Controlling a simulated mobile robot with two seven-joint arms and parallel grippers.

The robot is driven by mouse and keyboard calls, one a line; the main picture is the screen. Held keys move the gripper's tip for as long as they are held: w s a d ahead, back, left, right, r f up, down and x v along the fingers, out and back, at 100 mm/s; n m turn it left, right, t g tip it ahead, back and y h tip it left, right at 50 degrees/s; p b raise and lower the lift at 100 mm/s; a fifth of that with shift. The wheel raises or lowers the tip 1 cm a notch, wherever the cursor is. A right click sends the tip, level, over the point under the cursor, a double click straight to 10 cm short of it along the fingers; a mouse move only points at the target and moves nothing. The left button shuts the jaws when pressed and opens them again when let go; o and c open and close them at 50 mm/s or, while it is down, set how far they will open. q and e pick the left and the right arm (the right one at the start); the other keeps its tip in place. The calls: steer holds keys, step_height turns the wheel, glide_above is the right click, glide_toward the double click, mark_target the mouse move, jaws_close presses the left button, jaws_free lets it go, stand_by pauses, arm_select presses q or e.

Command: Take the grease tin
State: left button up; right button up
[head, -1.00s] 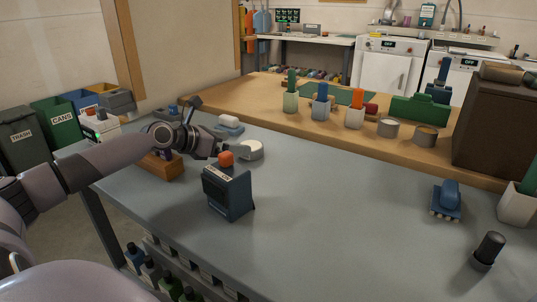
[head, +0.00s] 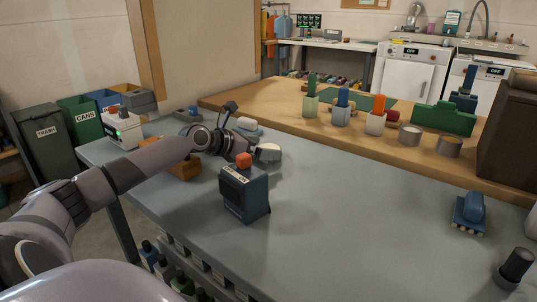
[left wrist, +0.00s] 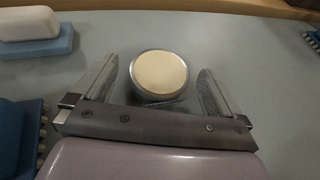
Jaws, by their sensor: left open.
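A round, low tin with a cream top and grey rim, which I take as the grease tin (head: 268,153), stands on the grey worktop behind the blue box with an orange knob. In the left wrist view the tin (left wrist: 159,72) lies between the finger tips, seen from above. My left gripper (left wrist: 157,80) is open, with one finger on each side of the tin and a gap on both sides. My right gripper is not in view.
The blue box (head: 244,192) stands just in front of the tin. Several tools and two tins (head: 448,145) stand on the wooden counter.

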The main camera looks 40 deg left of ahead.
arm_select(q)
steer(key=shift+x, duration=1.8)
steer(key=shift+s, duration=0.1)
steer(key=c, duration=1.3)
steer(key=shift+r+p, duration=2.1)
steer(key=shift+r, duration=7.95)
